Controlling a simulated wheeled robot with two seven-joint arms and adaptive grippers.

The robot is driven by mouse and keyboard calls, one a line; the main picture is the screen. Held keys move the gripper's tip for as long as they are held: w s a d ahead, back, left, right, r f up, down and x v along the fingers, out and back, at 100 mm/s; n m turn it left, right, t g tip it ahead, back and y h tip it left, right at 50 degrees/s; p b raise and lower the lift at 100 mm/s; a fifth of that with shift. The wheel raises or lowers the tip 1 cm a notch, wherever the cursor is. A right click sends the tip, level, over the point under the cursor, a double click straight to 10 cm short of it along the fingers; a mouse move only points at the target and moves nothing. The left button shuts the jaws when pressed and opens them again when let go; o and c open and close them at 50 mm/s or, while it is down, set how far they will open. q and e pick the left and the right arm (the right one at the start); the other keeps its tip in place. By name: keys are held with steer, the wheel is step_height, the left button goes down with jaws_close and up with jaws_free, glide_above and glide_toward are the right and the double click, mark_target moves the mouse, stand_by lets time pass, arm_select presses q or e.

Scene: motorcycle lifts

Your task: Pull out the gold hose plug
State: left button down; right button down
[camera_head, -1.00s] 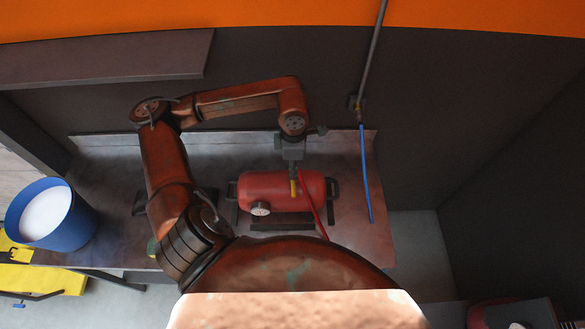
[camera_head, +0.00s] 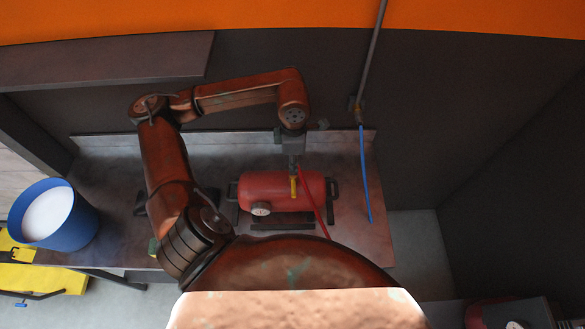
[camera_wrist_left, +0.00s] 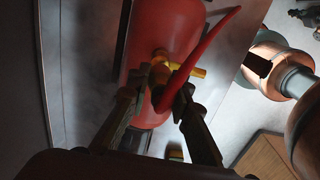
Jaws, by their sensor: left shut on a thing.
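The gold hose plug (camera_wrist_left: 160,75) is at the end of the red hose (camera_wrist_left: 207,50), above the red tank (camera_head: 262,190) on the workbench. My left gripper (camera_head: 294,166) points down over the tank's right part and is shut on the plug. In the left wrist view, the fingers of my left gripper (camera_wrist_left: 158,98) stand on both sides of the hose end. A gold fitting with a side lever (camera_wrist_left: 198,72) sits on the tank right by the plug. I cannot tell whether plug and fitting still touch. My right gripper is out of view.
The workbench (camera_head: 110,225) has a back ledge against a dark wall. A blue bucket (camera_head: 72,230) stands at the left. A blue hose (camera_head: 366,180) hangs from a wall pipe to the right of the tank. A shelf (camera_head: 100,58) juts out at the upper left.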

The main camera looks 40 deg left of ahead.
arm_select(q)
steer(key=shift+r+p, duration=0.5)
steer(key=shift+r, duration=1.05)
